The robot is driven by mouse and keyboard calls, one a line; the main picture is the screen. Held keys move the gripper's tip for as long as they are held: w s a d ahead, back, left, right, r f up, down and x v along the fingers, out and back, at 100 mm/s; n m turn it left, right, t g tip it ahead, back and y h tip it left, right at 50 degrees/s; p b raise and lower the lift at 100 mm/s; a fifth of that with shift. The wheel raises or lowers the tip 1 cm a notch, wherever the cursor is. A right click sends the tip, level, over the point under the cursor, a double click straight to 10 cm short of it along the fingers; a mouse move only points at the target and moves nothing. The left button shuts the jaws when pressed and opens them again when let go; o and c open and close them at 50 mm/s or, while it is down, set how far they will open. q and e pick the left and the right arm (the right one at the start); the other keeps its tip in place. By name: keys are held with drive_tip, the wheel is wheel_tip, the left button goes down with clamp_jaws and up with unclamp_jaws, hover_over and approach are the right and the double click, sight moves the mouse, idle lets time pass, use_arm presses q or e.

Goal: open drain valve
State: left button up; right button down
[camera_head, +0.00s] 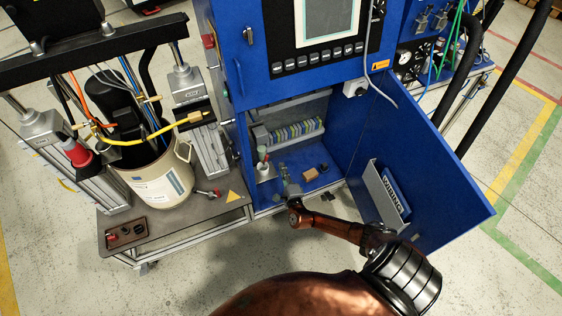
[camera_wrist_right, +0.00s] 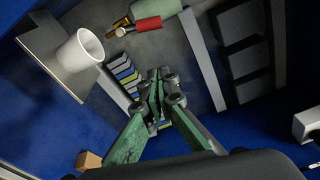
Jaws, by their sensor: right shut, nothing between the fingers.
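A small valve with a red handle and brass end (camera_wrist_right: 140,26) shows at the top of the right wrist view, beside a pale green cylinder (camera_wrist_right: 156,6). A white cup (camera_wrist_right: 80,50) stands on a small shelf near it; it also shows in the head view (camera_head: 263,169), inside the open blue cabinet. My right gripper (camera_head: 284,174) reaches into the cabinet, to the right of the cup. In the wrist view its fingertips (camera_wrist_right: 161,78) are together and empty, apart from the red handle. My left gripper is out of view.
The cabinet door (camera_head: 425,165) stands open on the right, with a wiring folder (camera_head: 393,190) in its holder. A brown block (camera_head: 310,175) lies on the cabinet floor. A row of coloured terminals (camera_head: 297,131) runs along the back. A drum (camera_head: 160,185) stands on the cart at left.

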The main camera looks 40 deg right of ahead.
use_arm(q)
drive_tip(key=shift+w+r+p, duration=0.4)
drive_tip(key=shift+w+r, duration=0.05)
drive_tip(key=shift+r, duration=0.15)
use_arm(e)
drive_tip(key=shift+v, duration=2.15)
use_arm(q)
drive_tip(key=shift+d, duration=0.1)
